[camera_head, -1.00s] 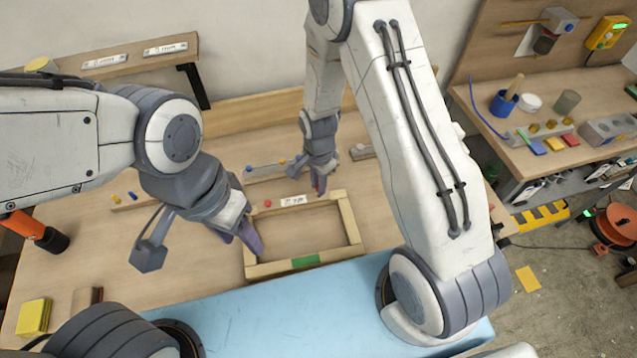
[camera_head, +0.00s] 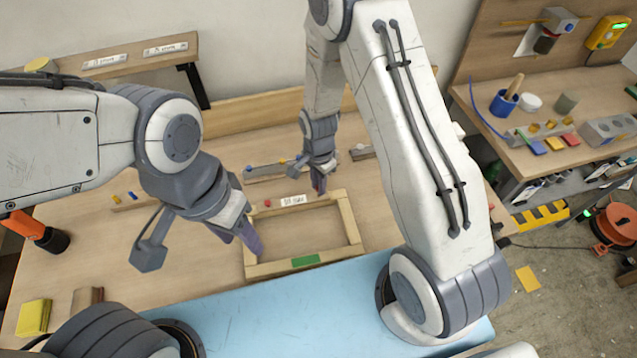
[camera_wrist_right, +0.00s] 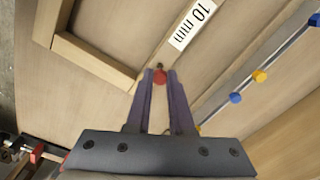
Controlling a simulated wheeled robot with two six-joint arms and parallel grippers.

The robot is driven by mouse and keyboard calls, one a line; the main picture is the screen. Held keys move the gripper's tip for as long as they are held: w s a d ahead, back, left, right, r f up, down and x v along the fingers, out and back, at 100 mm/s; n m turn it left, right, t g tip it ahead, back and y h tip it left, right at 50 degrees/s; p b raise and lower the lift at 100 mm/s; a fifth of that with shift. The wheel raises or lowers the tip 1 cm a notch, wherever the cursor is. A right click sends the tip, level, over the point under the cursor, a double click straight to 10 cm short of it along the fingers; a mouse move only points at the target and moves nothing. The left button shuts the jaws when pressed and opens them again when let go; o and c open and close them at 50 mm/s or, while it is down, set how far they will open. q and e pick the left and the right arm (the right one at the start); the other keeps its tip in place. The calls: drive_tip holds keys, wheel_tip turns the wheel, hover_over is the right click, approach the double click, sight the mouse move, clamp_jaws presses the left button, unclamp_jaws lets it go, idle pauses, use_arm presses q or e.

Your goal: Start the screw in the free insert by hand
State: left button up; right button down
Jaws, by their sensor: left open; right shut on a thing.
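My right gripper (camera_head: 319,188) is above the table behind the wooden frame (camera_head: 350,222). In the right wrist view it (camera_wrist_right: 160,80) is shut on a small red-headed screw (camera_wrist_right: 159,77), held at its fingertips. The dark end of the screw points away from the fingers, towards the wood. My left gripper (camera_head: 248,240) is open at the left side of the frame; its far finger is hidden. A red piece (camera_head: 267,202) shows at the frame's back left corner. I cannot make out the free insert.
A label (camera_head: 293,200) lies behind the frame; it reads 10 mm in the wrist view. A strip with blue and yellow pieces (camera_head: 266,172) lies behind it. A blue mat (camera_head: 270,305) covers the front. A side bench (camera_head: 560,150) holds cups and blocks.

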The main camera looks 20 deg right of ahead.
drive_tip(key=shift+f+b, duration=1)
drive_tip(key=shift+f, duration=0.3)
drive_tip(key=c, duration=0.7)
unclamp_jaws()
wheel_tip(320, 180, up, 9)
drive_tip(key=shift+r+b, duration=0.2)
drive_tip(key=shift+b, duration=0.6)
drive_tip(key=shift+r, duration=0.6)
